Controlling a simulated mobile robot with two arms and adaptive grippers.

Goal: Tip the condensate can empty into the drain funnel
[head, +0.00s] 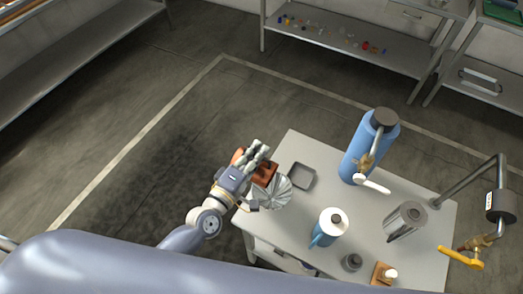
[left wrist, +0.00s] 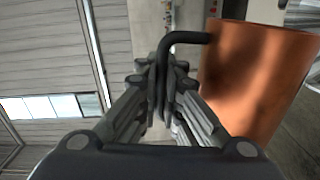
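The copper-orange condensate can (head: 264,173) is at the left edge of the table in the head view, partly hidden by my left gripper. In the left wrist view the can (left wrist: 255,75) fills the right side, and its dark bent handle (left wrist: 162,85) runs between the fingers. My left gripper (head: 261,151) is shut on that handle; its fingers also show in the wrist view (left wrist: 162,90). The shiny metal drain funnel (head: 272,195) is just below the can in the head view. The can's mouth, exact tilt and contents cannot be made out. My right gripper is not in view.
The pale table (head: 425,258) holds a grey square tray (head: 302,176), a tall blue flask (head: 366,150), a blue-and-white jug (head: 327,228), a metal mug (head: 406,220) and a small dark cup (head: 352,262). A pipe with a yellow valve handle (head: 460,257) stands at the right. Floor left is clear.

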